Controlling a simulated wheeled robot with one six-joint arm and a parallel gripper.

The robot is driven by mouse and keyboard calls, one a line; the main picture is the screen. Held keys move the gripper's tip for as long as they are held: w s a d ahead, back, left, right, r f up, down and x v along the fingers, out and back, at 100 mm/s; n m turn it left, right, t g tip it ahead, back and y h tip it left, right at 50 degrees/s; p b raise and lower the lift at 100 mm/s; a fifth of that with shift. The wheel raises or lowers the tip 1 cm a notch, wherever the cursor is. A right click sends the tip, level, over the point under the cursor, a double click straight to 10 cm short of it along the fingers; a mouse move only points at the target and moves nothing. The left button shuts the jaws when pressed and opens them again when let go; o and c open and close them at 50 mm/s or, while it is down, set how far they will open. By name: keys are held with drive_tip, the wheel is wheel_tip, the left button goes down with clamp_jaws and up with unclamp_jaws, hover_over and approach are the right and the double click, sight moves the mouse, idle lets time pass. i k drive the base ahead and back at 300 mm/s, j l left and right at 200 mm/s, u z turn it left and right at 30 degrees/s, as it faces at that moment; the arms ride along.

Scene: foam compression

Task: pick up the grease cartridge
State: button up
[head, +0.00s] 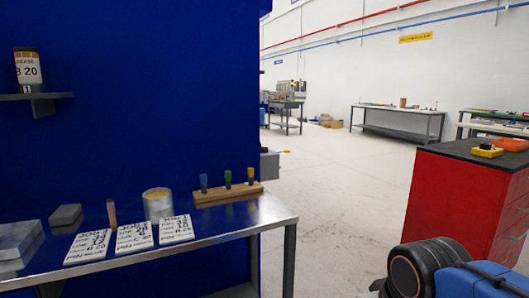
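A cartridge (28,68) with a dark body, an orange band and a white label stands upright on a small grey wall shelf (58,96) at the upper left in the head view. Its label reads like "GREASE" and "B 20", and a small tag with "1" is below it at the shelf's edge. Nothing is seen touching the cartridge except the shelf. My arm shows only as a black and blue part at the lower right, far from the shelf. My gripper's fingers are not in view.
A metal bench (270,214) below the shelf holds three handwritten cards, a can (158,206), a grey block (66,214), a wooden rack (228,193) with three coloured-handled tools and a pale box. A red cabinet (458,205) stands right. Open floor (345,190) lies between.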

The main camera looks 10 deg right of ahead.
sight(28, 61)
drive_tip(key=u, duration=1.3)
drive_tip(key=z, duration=0.3)
drive_tip(key=i+j+z, duration=0.1)
drive_tip(key=j+z, duration=0.15)
drive_tip(key=z, duration=0.15)
drive_tip(key=j+z, duration=0.25)
drive_tip(key=z, duration=0.2)
drive_tip(key=j+z, duration=0.6)
drive_tip(key=z, duration=0.25)
